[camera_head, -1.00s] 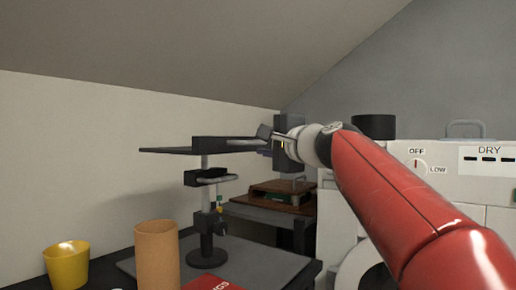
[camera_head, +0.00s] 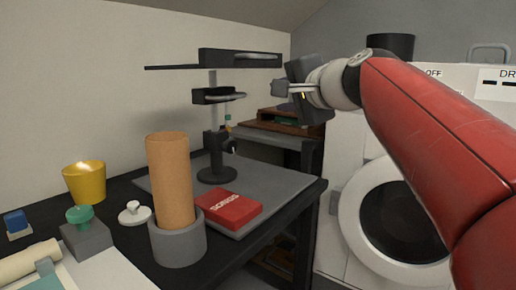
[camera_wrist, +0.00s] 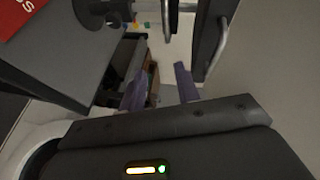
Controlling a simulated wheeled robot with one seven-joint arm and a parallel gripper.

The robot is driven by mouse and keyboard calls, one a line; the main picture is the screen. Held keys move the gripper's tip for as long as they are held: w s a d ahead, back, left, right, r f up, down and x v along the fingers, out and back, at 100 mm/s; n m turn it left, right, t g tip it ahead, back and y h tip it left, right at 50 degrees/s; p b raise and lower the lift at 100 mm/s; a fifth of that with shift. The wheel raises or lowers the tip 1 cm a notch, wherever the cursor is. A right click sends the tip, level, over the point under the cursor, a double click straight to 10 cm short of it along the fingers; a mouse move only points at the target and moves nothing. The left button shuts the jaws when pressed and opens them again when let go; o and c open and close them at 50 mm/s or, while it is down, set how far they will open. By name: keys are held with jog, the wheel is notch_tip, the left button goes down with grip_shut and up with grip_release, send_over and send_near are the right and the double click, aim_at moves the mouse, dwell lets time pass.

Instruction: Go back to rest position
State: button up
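My gripper (camera_head: 283,90) is at the end of my red arm, raised above the desk's right end, near the black stand. In the wrist view its two purple fingers (camera_wrist: 160,90) are apart with a gap between them, and nothing is held there. The black stand (camera_head: 213,150) rises from the grey mat with a flat top arm and a smaller holder below. In the head view the fingertips are small and close to the stand's top arm; I cannot tell the exact distance.
The desk (camera_head: 135,235) holds a red book (camera_head: 230,210), a brown cylinder (camera_head: 170,180) in a grey holder (camera_head: 180,245), a yellow cup (camera_head: 85,182) and small items. A white dryer (camera_head: 345,215) with a black canister (camera_head: 390,45) stands right. A wooden tray (camera_head: 290,122) sits behind.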

jog(key=s+d+f+n+g+h, duration=0.2)
jog(key=s+f, duration=0.6)
jog(key=f, duration=0.4)
jog(key=s+d+f+n+g+h, duration=0.3)
jog(key=s+f, duration=0.6)
jog(key=f, duration=0.4)
jog(key=s+d+f+n+g+h, duration=0.2)
jog(key=s+f, duration=0.6)
jog(key=f, duration=0.4)
jog(key=d+n+g, duration=0.1)
jog(key=d+n, duration=0.1)
jog(key=n, duration=0.1)
jog(key=shift+s+d+f, duration=0.2)
jog(key=shift+s, duration=0.1)
